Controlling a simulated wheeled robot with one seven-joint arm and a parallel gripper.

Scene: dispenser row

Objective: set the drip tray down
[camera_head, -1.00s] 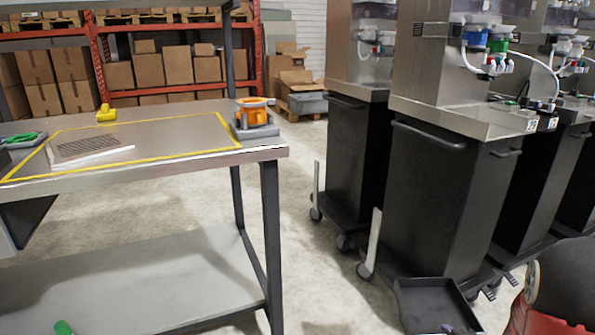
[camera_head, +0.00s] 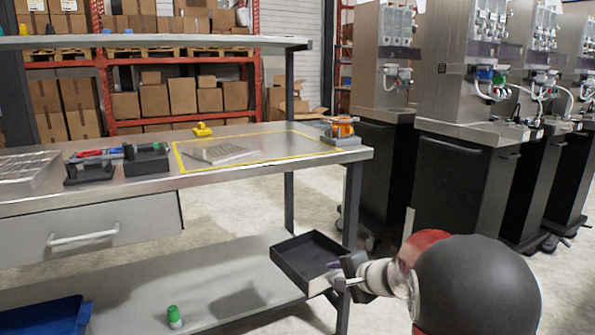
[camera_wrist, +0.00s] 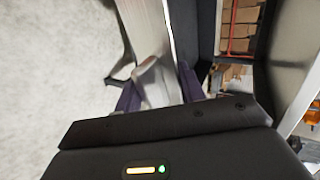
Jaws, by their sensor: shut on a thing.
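My gripper (camera_head: 338,272) is shut on the near right side of the drip tray (camera_head: 290,262), a shallow black open tray. In the head view the tray is held in the air in front of the workbench, slightly tilted, and looks empty. It appears lower than the bench top (camera_head: 270,165) and overlaps the lower shelf's right end. In the wrist view the purple fingers (camera_wrist: 160,90) sit on both sides of a pale tray wall (camera_wrist: 160,45).
An orange item on a grey base (camera_head: 341,134) stands at the bench's right end. A yellow object (camera_head: 202,130) lies behind the outline. Black holders (camera_head: 147,162) with tools stand left. A green-capped bottle (camera_head: 174,317) is on the lower shelf (camera_head: 210,285). Dispensers (camera_head: 465,120) stand right.

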